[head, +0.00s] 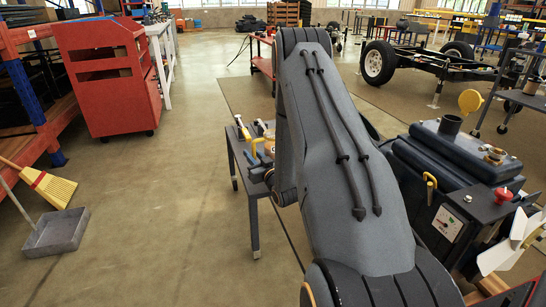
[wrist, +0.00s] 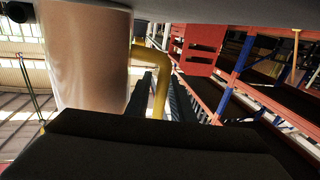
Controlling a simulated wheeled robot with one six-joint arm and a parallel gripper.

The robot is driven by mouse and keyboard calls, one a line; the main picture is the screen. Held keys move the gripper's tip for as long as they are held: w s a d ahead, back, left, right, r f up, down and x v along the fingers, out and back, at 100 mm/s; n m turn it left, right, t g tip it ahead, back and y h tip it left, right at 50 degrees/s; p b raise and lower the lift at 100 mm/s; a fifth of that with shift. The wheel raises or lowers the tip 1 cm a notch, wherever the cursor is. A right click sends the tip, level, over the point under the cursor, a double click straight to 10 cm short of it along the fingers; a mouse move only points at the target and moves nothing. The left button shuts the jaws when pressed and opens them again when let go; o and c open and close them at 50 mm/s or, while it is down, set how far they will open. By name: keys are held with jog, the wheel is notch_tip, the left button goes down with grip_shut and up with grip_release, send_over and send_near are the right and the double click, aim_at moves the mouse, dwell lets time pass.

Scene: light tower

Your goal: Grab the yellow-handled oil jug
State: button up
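In the wrist view the jug (wrist: 84,55) is a large, pale copper-coloured cylinder at the upper left. Its yellow handle (wrist: 158,85) bends down from the right side. My gripper (wrist: 162,98) has its dark fingers around the handle, one on each side. Whether they press on it or leave a small gap cannot be made out. The handle's lower end is hidden behind the dark gripper body. In the head view my arm covers the gripper and most of the jug; a yellow curved piece (head: 256,147) shows beside the arm, probably the handle.
A small dark table (head: 233,149) with tools stands left of my arm. A dark blue machine (head: 440,165) with a red knob and white fan is at the right. A red cabinet (head: 104,80), yellow broom (head: 48,185) and grey dustpan (head: 57,232) stand left. The floor between is clear.

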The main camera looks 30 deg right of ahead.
jog(key=shift+w, duration=1.1)
grip_shut()
dwell(0.6)
